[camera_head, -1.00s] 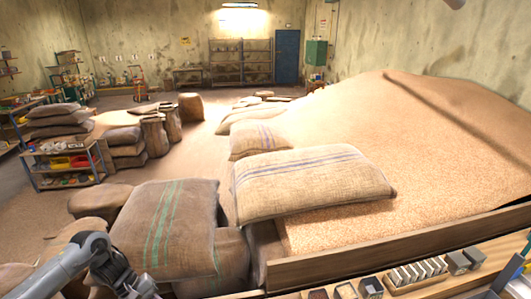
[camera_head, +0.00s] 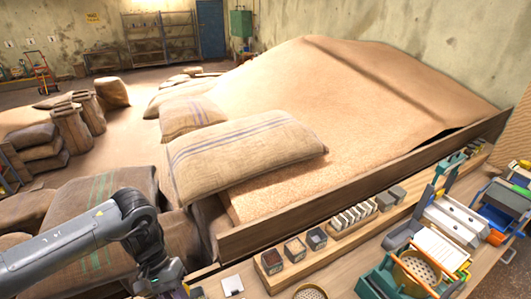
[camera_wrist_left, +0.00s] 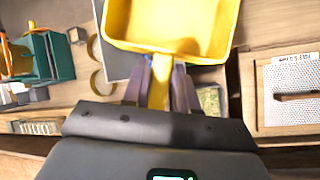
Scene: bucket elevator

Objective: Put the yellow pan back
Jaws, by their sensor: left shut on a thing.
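The yellow pan (camera_wrist_left: 170,25) is at the top of the left wrist view, its scoop cut off by the upper edge. Its handle (camera_wrist_left: 159,88) runs down between the purple fingers of my left gripper (camera_wrist_left: 160,78), which is shut on it. The pan is over the wooden bench. In the head view my left arm comes in from the left and its wrist is at the bottom edge; the pan does not show there. My right gripper is in neither view.
Small boxes in a wooden rack (camera_head: 293,252) and a row of grey blocks line the bench's back edge. A green stand with a round sieve (camera_head: 418,268) and blue-grey equipment are at the right. A low wooden wall (camera_head: 300,208) separates the bench from the grain heap (camera_head: 330,90).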

